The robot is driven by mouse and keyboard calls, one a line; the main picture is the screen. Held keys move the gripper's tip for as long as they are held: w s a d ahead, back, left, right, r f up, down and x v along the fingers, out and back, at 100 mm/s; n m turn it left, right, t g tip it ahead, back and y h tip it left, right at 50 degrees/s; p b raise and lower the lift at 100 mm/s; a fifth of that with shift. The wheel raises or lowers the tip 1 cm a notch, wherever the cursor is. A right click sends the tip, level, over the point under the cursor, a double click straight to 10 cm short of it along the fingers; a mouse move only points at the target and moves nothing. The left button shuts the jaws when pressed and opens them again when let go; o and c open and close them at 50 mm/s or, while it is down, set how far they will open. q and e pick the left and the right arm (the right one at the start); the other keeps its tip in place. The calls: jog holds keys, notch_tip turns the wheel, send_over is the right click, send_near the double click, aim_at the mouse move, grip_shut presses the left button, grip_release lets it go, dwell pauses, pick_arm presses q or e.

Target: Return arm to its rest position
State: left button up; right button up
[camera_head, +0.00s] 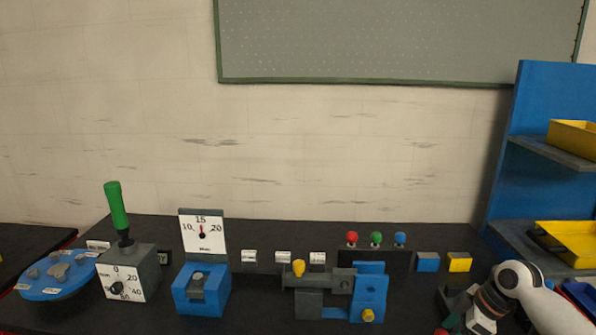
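My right arm enters at the lower right, with its white wrist link bent down toward the bench. My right gripper (457,316) is at the bottom edge, low over the front right of the black bench. Its fingers are small, partly cut off and mixed with other parts, so I cannot tell whether it is open or holds anything. It is right of the blue and grey fixture with yellow knobs (368,291) and apart from it. My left arm and gripper are not in view.
On the black bench (255,312) stand a blue plate with grey parts (58,275), a green-handled lever box (128,273), a blue gauge stand (202,290), red, green and blue buttons (376,239), and blue and yellow blocks (428,262). A blue shelf (508,175) with yellow trays (570,245) rises at right.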

jog(key=s+f+m+h, duration=0.1)
jog(key=s+f+m, duration=0.2)
jog(key=f, duration=0.9)
jog(key=s+f+m+h, duration=0.15)
jog(key=s+f, duration=0.25)
jog(key=f, duration=0.7)
jog(key=s+f+m+h, duration=0.1)
jog(key=s+f+m, duration=0.2)
jog(key=f, duration=0.9)
jog(key=s+a+f+m+h+b, duration=0.1)
jog(key=s+f, duration=0.6)
jog(key=s, duration=0.3)
jog(key=s+a+f+m, duration=0.1)
jog(key=s+a+f, duration=0.1)
jog(key=s+f, duration=0.75)
jog(key=s+a+f, duration=0.1)
jog(key=s+a, duration=0.2)
jog(key=s, duration=0.6)
jog(key=s+a+f+g, duration=0.1)
jog(key=s+a+f, duration=0.1)
jog(key=s, duration=0.8)
jog(key=shift+s+a, duration=0.3)
jog(key=shift+a, duration=0.4)
jog(key=shift+f, duration=0.1)
jog(key=shift+c, duration=0.3)
